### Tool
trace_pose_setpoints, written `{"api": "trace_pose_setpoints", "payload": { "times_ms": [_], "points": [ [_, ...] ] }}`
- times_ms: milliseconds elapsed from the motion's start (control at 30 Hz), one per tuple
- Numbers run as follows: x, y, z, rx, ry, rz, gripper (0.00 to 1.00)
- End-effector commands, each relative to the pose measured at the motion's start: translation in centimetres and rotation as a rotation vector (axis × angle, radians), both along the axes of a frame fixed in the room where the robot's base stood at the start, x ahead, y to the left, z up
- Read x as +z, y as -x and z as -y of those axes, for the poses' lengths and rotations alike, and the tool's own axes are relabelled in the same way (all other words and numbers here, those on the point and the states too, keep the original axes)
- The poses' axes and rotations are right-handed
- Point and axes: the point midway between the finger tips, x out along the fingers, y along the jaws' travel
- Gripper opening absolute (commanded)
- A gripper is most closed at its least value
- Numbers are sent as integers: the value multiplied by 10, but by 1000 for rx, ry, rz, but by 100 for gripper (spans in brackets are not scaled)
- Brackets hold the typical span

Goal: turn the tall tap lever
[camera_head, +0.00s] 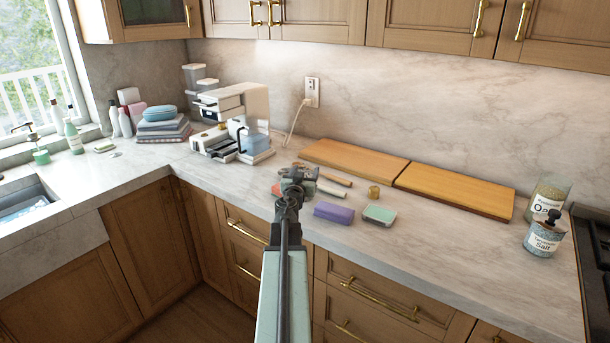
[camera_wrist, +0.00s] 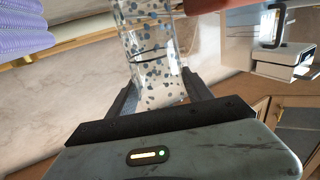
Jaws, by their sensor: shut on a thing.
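A small dark tap (camera_head: 27,130) stands by the window behind the sink, at the far left of the head view. Its lever is too small to make out clearly. My gripper (camera_head: 297,174) is above the counter, right of the coffee machine and far to the right of the tap. In the wrist view my gripper (camera_wrist: 160,100) is shut on a clear spotted thing (camera_wrist: 152,62) with blue-grey dots and a dark band. What this thing is, I cannot tell. The tap does not show in the wrist view.
The sink (camera_head: 28,204) is at left. Bottles (camera_head: 73,136), folded towels (camera_head: 163,128) and the coffee machine (camera_head: 236,115) line the back-left counter. A purple block (camera_head: 333,213), a green-topped box (camera_head: 379,215) and wooden boards (camera_head: 455,190) lie right of my gripper. Jars (camera_head: 543,235) stand far right.

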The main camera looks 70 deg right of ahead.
Motion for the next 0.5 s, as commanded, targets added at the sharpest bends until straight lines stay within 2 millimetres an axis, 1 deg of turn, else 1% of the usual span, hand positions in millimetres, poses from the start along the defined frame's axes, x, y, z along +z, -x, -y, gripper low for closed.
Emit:
{"api": "trace_pose_setpoints", "payload": {
  "times_ms": [33, 67, 100, 433, 500],
  "points": [
    [-2, 0, 0, 0, 0, 0, 62],
    [-1, 0, 0, 0, 0, 0, 70],
    [-1, 0, 0, 0, 0, 0, 81],
    [-2, -1, 0, 1, 0, 0, 81],
    [-2, -1, -3, 2, 0, 0, 81]
  ]
}}
